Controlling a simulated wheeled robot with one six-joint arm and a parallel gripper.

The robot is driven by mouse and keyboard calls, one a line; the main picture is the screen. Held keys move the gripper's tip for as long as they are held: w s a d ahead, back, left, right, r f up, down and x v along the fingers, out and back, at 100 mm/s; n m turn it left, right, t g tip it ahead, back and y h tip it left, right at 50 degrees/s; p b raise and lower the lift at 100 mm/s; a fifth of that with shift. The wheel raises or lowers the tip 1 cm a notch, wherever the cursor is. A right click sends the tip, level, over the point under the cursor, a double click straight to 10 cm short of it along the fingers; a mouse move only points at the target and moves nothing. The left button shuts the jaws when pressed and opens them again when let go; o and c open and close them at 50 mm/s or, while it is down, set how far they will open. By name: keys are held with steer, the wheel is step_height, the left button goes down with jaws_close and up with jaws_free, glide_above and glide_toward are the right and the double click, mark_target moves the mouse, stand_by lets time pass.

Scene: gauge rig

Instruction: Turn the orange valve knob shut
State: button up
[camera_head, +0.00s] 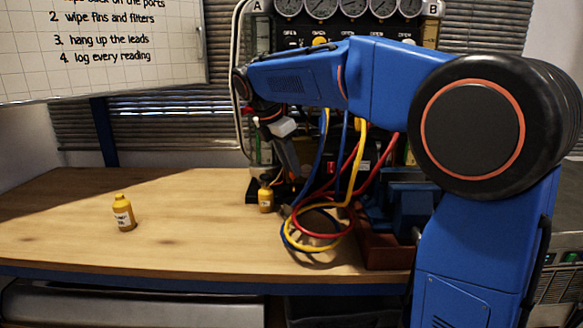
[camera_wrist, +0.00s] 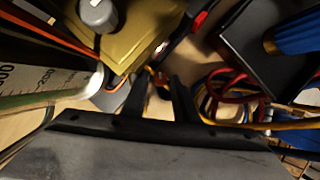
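An orange-yellow knob (camera_head: 320,41) shows on the rig's panel, below the row of gauges and under an "OPEN" label. My arm partly covers the panel just below it. My gripper (camera_head: 292,172) hangs low in front of the rig, pointing down, well below the knob and near a small yellow bottle (camera_head: 265,196). In the wrist view the two dark fingers of my gripper (camera_wrist: 158,82) stand apart with a gap between them, and I see nothing clearly held. A grey knob (camera_wrist: 97,14) on a gold plate shows there; I cannot make out the orange knob in that view.
Blue, red and yellow leads (camera_head: 318,225) loop down to the table right of my gripper. A brown tray (camera_head: 385,255) with a blue device stands at the right. Another yellow bottle (camera_head: 123,213) stands on the left of the wooden table (camera_head: 190,245), which is otherwise clear there.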

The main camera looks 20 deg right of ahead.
steer(key=shift+d+f, duration=0.2)
steer(key=shift+f, duration=0.35)
jaws_close()
steer(key=m, duration=0.1)
steer(key=m+g, duration=0.1)
steer(key=m, duration=0.1)
steer(key=shift+w+m, duration=0.2)
steer(key=shift+m, duration=0.1)
steer(key=shift+m+g, duration=0.9)
steer(key=shift+m, duration=1)
